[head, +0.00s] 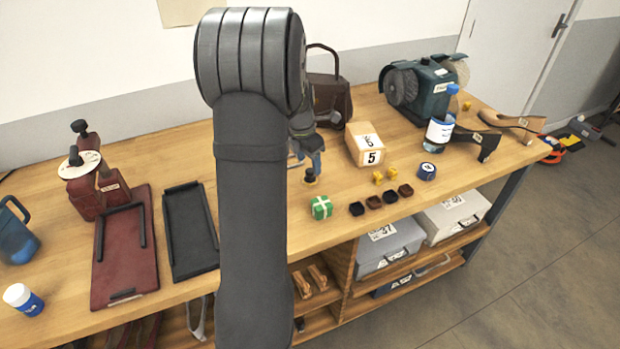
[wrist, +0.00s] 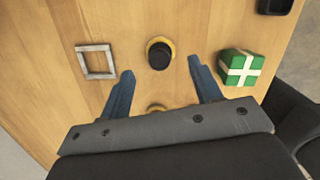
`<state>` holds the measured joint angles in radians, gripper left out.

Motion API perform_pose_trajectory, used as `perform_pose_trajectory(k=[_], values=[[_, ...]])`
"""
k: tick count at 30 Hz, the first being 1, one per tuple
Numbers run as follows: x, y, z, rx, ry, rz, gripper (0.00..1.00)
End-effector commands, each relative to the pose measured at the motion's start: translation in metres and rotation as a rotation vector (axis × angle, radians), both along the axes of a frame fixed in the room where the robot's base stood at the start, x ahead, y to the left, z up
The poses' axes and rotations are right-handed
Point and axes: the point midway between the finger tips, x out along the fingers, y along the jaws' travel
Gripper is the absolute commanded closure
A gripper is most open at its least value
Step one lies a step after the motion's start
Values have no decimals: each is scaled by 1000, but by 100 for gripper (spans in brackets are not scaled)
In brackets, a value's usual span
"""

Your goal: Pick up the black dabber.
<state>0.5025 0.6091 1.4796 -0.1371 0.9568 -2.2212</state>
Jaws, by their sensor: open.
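The black dabber (head: 310,176) stands upright on the wooden bench, with a black top and a yellowish base. In the wrist view the dabber (wrist: 159,54) is just beyond my fingertips, roughly centred between their lines. My gripper (wrist: 160,66) is open and empty, its two blue fingers spread left and right. In the head view my gripper (head: 307,163) is close behind the dabber and partly hidden by my arm. I cannot tell its exact height above the bench.
A green block with a white cross (wrist: 240,68) lies right of the right finger. A square metal frame (wrist: 96,62) lies left. A yellowish round thing (wrist: 156,107) shows between the fingers, partly hidden. Several small dark cups (head: 374,202) and a cardboard box (head: 364,150) stand to the right.

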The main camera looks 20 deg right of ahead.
Motion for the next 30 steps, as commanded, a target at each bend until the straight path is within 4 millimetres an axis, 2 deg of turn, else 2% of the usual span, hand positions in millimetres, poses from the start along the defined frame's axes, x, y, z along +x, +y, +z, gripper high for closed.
perform_pose_trajectory(k=[10,19,20,24,27,30], values=[[2,-5,-46,1,2,0,42],[2,-6,-51,0,1,0,42],[2,-6,-51,0,1,0,46],[2,-6,-51,0,1,0,73],[2,-6,-51,1,1,0,90],[2,-6,-51,1,2,0,90]])
